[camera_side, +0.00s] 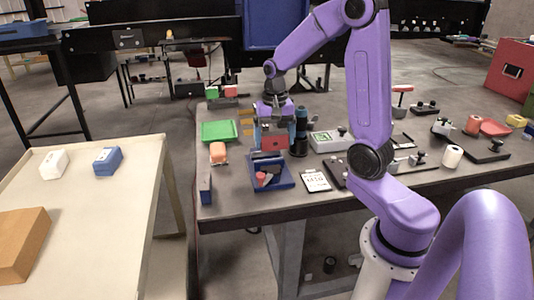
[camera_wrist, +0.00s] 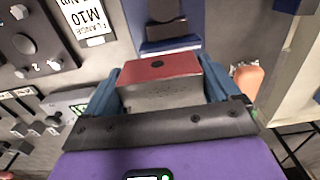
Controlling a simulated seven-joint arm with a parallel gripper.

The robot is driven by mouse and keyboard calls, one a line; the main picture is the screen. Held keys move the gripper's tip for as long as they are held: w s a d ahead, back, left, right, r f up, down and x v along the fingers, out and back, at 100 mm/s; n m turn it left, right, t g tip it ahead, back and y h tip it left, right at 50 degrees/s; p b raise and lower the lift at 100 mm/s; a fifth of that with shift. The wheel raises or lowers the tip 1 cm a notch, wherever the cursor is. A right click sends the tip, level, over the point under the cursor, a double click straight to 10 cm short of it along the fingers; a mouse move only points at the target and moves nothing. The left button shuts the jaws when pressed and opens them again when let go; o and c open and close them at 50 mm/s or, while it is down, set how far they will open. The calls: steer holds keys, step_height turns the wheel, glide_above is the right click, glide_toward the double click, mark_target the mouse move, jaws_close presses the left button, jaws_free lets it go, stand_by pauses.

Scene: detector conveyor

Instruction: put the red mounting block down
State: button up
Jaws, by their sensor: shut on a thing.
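The red mounting block (camera_side: 273,143) is between the fingers of my gripper (camera_side: 272,137) in the side view, above the table by the back edge of a blue tray (camera_side: 284,184). In the wrist view the block (camera_wrist: 160,68) shows a red face with a dark hole and a grey side. The blue fingers of my gripper (camera_wrist: 158,88) are shut on it from both sides. The fingers hide part of the block. Whether its underside touches anything cannot be told.
The blue tray holds a red piece and dark pieces. A green tray (camera_side: 218,131) and an orange object (camera_side: 218,152) lie to the left. A dark blue cylinder (camera_side: 301,130) stands close on the right, near a grey device (camera_side: 330,142). A white label card (camera_side: 316,181) lies in front.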

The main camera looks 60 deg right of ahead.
mark_target(267, 153)
steer(key=w+f, duration=0.1)
steer(key=w+d+f, duration=0.1)
steer(key=f, duration=0.1)
steer(key=shift+w+f, duration=0.25)
steer(key=shift+w, duration=0.15)
steer(key=shift+w+f, duration=0.2)
steer(key=shift+f, duration=1.55)
steer(key=shift+f, duration=0.15)
steer(key=o, duration=1)
